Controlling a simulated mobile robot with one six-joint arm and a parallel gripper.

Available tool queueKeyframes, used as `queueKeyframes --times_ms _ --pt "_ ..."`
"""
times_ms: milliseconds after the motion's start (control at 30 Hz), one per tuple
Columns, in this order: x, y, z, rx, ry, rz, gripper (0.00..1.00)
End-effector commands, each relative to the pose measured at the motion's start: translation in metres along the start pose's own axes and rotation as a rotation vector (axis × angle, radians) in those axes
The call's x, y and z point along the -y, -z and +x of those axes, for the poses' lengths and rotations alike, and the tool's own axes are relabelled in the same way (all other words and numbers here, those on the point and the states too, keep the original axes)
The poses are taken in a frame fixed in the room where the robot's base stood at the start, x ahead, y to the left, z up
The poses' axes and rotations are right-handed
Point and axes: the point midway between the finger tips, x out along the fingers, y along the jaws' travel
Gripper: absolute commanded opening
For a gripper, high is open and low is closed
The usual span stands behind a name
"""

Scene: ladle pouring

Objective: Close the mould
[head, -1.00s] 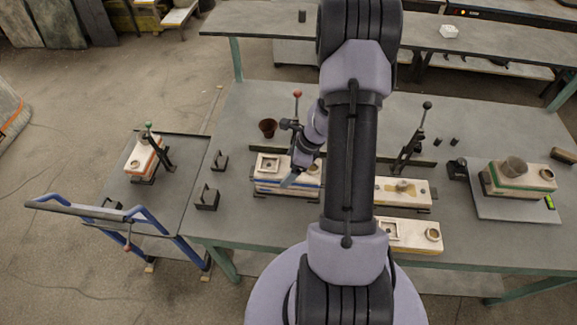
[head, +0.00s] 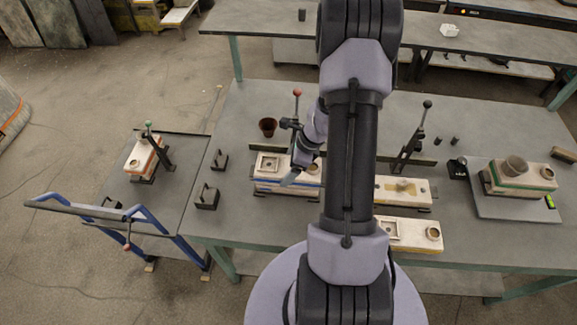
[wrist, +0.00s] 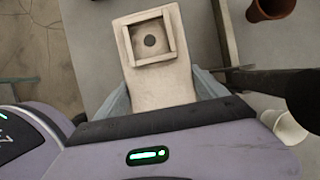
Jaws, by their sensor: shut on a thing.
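A pale mould with a blue line along its side (head: 262,183) lies on the table left of my arm. Its top has a square basin with a dark hole (wrist: 149,41) in the wrist view. My gripper (wrist: 163,92) is shut on the mould's upper block, one finger along each long side. In the head view my gripper (head: 294,176) partly covers the mould's right part. The upper block appears to rest on the lower one; I cannot tell whether a thin gap remains. The fingertips' far ends are hidden.
A red-knobbed clamp post (head: 297,95) stands just behind the mould, and a brown cup (head: 267,127) behind it to the left. Two pale mould blocks, back (head: 410,189) and front (head: 412,235), lie to the right. Small dark brackets (head: 207,198) stand left.

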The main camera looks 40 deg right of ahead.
Motion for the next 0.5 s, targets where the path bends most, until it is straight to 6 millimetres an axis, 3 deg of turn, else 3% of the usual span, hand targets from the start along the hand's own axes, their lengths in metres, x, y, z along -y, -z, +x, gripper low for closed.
queueKeyframes --times_ms 500 --pt "0.0009 0.0034 0.0087 0.001 0.001 0.0 0.09"
